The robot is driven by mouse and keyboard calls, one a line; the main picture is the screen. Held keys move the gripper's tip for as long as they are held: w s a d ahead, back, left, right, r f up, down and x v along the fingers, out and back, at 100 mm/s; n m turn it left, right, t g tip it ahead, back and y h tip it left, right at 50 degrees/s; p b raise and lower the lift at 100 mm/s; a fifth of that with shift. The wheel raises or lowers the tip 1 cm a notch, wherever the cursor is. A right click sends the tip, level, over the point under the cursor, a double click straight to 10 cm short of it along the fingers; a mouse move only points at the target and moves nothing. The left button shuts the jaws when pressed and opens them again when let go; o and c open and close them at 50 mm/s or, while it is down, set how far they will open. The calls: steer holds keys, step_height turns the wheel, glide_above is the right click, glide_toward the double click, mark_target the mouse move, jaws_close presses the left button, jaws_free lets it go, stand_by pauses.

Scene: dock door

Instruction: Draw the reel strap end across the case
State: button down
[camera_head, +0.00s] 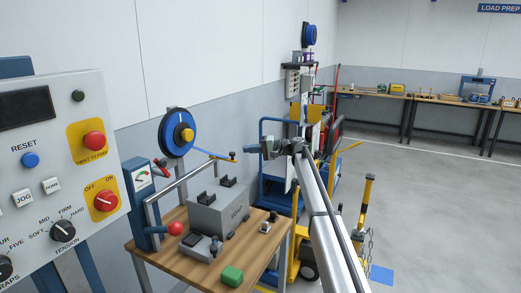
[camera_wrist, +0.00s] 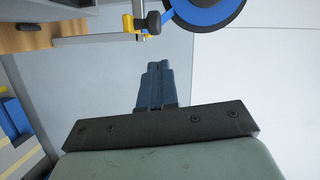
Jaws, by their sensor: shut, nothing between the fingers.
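The end piece also shows at the top of the wrist view (camera_wrist: 149,22). The grey case (camera_head: 220,213) sits on the bench below. My gripper (camera_head: 222,149) points left, close to the end piece. Its blue fingers (camera_wrist: 153,66) are together and empty, apart from the end piece in the wrist view.
A control panel (camera_head: 50,170) fills the left. A blue cart (camera_head: 270,165) stands behind my arm. Open floor lies to the right.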

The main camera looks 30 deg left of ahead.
steer(key=shift+s+a+f, duration=0.15)
steer(key=shift+s+a, duration=0.2)
steer(key=shift+s, duration=0.4)
steer(key=shift+s+a+f, duration=0.15)
steer(key=shift+s+a, duration=0.15)
steer(key=shift+s, duration=0.45)
steer(key=s, duration=2)
steer(key=shift+s, duration=0.3)
steer(key=shift+w, duration=0.1)
steer(key=w+v, duration=0.2)
steer(key=v, duration=1.1)
steer(key=shift+w+a+r, duration=0.15)
steer(key=shift+a+r, duration=0.1)
steer(key=shift+a, duration=0.2)
